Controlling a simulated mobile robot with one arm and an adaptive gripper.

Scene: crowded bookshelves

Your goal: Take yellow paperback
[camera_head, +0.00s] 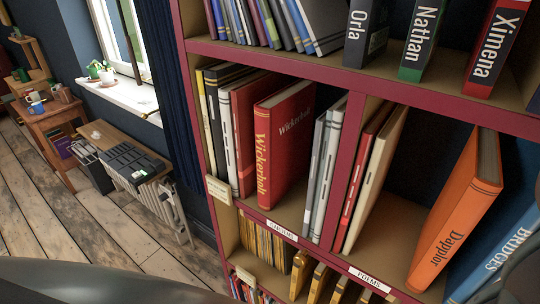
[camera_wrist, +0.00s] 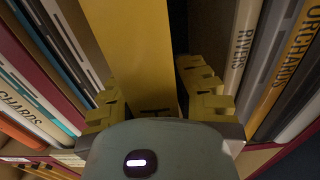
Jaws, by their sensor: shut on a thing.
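A plain yellow book (camera_wrist: 138,50) stands upright in the wrist view, with part of a dark letter visible low on its spine. My gripper (camera_wrist: 152,92) is shut on it, with one yellow finger on each side of the spine. The lower part of the spine is hidden behind my gripper's body. The book is still between its neighbours on a shelf. My gripper and this book cannot be made out in the head view.
Books marked RIVERS (camera_wrist: 243,45) and ORCHARDS (camera_wrist: 290,65) lean right of my gripper; several pale books (camera_wrist: 50,50) lean left.

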